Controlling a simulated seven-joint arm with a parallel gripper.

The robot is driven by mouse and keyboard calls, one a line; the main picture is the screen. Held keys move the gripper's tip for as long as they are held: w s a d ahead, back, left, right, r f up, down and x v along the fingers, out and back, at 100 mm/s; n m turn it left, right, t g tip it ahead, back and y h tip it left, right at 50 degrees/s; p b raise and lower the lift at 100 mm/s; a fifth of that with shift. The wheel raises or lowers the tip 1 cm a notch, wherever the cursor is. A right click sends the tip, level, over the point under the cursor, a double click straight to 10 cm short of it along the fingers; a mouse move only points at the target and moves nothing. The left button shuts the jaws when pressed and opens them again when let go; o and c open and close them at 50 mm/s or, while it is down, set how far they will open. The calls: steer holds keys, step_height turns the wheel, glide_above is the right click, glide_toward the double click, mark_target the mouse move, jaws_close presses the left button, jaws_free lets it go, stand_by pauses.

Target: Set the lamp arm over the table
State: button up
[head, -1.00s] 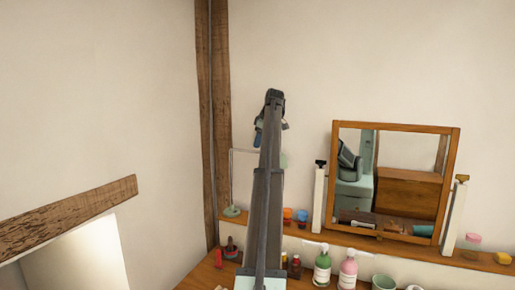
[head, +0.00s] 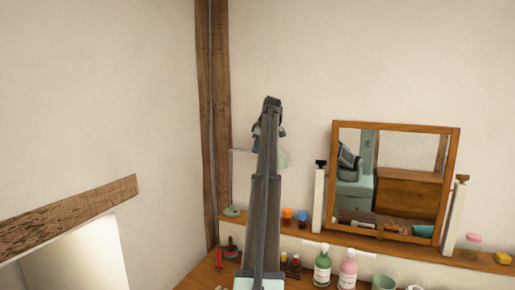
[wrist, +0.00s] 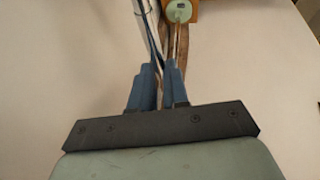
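The lamp stands in the corner on the wooden shelf, with a round pale-green base (head: 232,211) and a thin pale upright. Its thin arm runs right from the upright's top, behind my arm. The pale-green shade (head: 283,159) shows just right of my arm. My gripper (head: 267,142) is in front of the wall above the shelf, near the lamp arm, mostly hidden by my own arm. In the wrist view its blue fingers (wrist: 162,70) are close together with a narrow gap; I cannot tell whether they touch anything. The lamp base (wrist: 180,12) shows beyond them.
A wood-framed mirror (head: 392,182) stands to the right between white posts. Bottles, including a green one (head: 322,268) and a pink one (head: 348,270), stand on the wooden table (head: 203,276) below. Small jars line the shelf. A timber post (head: 213,120) stands in the corner.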

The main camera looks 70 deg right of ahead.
jaws_close()
steer(key=w+a+m+g+h, duration=0.2)
steer(key=w+a+m+g, duration=0.3)
steer(key=w+a+m, duration=0.6)
steer(key=shift+a+m+h, duration=0.4)
steer(key=shift+a+m, duration=0.7)
steer(key=shift+m, duration=0.9)
